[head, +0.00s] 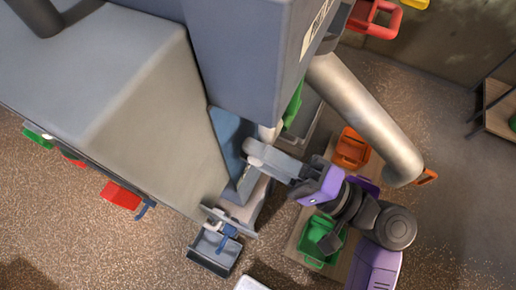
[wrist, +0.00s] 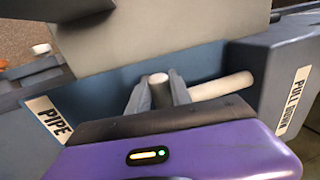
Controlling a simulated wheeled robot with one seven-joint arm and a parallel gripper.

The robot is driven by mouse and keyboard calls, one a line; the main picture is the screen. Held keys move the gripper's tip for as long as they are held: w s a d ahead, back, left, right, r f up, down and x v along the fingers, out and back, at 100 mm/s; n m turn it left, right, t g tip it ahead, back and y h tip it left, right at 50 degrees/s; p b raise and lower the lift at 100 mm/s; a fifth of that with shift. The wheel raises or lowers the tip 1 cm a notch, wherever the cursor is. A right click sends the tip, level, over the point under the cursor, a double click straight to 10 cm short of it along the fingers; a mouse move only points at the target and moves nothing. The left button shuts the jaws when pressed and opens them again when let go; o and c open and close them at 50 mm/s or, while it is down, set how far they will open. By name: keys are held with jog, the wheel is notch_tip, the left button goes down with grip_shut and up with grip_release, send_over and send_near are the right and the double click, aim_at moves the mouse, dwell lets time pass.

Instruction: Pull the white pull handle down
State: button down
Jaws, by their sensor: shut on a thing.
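The white pull handle (wrist: 222,87) shows in the wrist view as a pale bar in front of the blue-grey machine. Its round end (wrist: 159,78) sits between the fingers of my gripper (wrist: 158,92), which is shut on it. In the head view my gripper (head: 262,157) reaches left from its purple body to the machine's side. A pale part of the handle (head: 268,132) shows just above the fingers there; the rest is hidden by the gripper and the machine.
The large grey machine (head: 150,110) fills the upper left. A "PULL DOWN" label (wrist: 293,101) and a "PIPE" label (wrist: 49,120) flank the handle. A thick metal pipe (head: 365,115) slopes down right. Orange (head: 352,147) and green (head: 318,240) bins stand near my arm.

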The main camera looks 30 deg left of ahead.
dwell(0.5)
notch_tip(320, 180, down, 11)
jog(key=b, duration=0.8)
jog(key=shift+r, duration=0.15)
jog(key=c, duration=1.3)
grip_release()
jog(key=shift+o, duration=0.7)
jog(key=shift+d, duration=0.1)
jog(key=d+f+b, duration=0.1)
jog(key=d, duration=0.6)
jog(key=shift+w+d+f+b, duration=0.25)
jog(key=shift+b, duration=0.15)
